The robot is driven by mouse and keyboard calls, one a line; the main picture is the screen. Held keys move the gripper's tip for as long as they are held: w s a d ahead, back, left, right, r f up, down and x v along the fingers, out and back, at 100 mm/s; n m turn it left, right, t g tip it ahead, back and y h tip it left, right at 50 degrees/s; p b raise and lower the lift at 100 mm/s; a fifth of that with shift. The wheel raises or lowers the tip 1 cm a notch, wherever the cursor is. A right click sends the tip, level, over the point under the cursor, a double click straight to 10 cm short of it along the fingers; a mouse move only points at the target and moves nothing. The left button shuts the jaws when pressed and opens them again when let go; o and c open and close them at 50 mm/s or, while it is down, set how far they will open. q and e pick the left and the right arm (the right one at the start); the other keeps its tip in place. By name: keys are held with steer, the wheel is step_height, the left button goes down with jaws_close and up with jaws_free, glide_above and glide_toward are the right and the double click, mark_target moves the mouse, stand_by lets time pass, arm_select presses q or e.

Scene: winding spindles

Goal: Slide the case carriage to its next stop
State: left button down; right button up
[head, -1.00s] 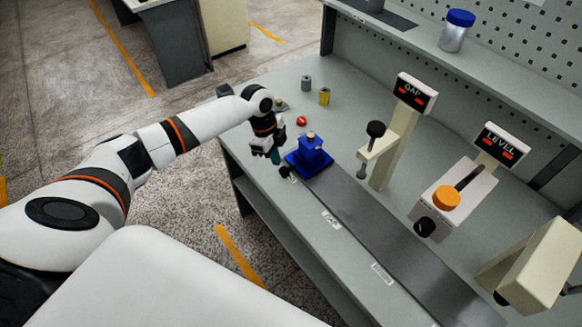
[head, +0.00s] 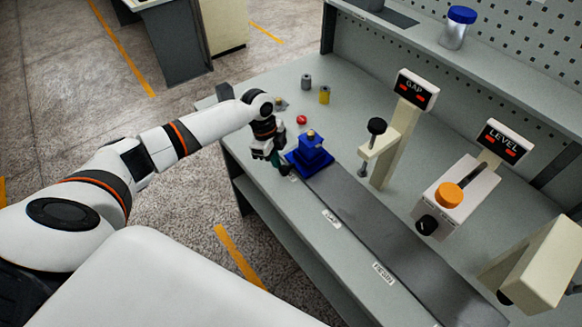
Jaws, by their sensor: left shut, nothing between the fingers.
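The blue case carriage (head: 309,157) sits at the far left end of a dark grey track (head: 365,222) on the bench. A small brass-coloured part (head: 311,136) stands on top of it. My left gripper (head: 279,164) is shut and empty, pointing down close to the carriage's left side. I cannot tell whether it touches the carriage. A small green thing shows beside the fingers, partly hidden. White labels (head: 331,218) mark the track's front edge, one further along (head: 383,273). My right gripper is not in view.
Posts with a GAP display (head: 415,90) and a LEVEL display (head: 503,141) stand behind the track. Grey and yellow cylinders (head: 324,95) and a red piece (head: 302,120) lie behind the carriage. The track right of the carriage is clear.

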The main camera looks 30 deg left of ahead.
arm_select(q)
steer(key=shift+f, duration=0.7)
steer(key=shift+s+d, duration=0.1)
steer(key=shift+s+d+p, duration=0.25)
steer(key=shift+d+p, duration=0.05)
steer(key=shift+d, duration=0.15)
steer(key=shift+a+f, duration=0.1)
steer(key=r+p, duration=0.3)
steer(key=r, duration=0.1)
steer(key=a+r+p, duration=0.1)
steer(key=r+p, duration=0.1)
steer(key=r, duration=0.1)
steer(key=shift+w+r+p, duration=0.1)
steer(key=shift+w+p, duration=0.25)
steer(key=shift+w, duration=0.05)
